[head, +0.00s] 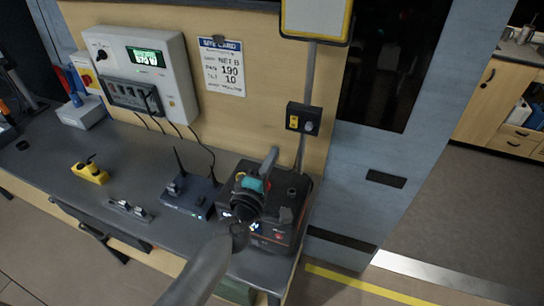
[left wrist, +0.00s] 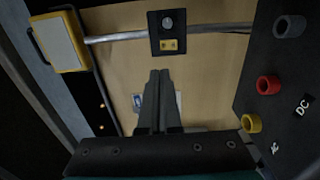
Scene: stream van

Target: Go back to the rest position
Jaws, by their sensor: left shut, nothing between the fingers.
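My left gripper (head: 272,153) is above the black power unit (head: 282,239) at the right end of the bench in the head view. Its arm comes up from the bottom edge and hides part of the unit. In the left wrist view my left gripper (left wrist: 158,74) has its two dark fingers together with nothing between them. They point toward the wooden wall panel (left wrist: 205,85). The power unit's panel (left wrist: 285,95), with red, yellow and grey sockets, is at the right there. My right gripper is in neither view.
A grey bench (head: 60,165) runs along the wall. It holds a router (head: 191,196) with antennas and a yellow block (head: 90,173). A wall box (head: 140,70) and a black outlet box (head: 303,118) are mounted above. Open floor (head: 440,220) lies at the right.

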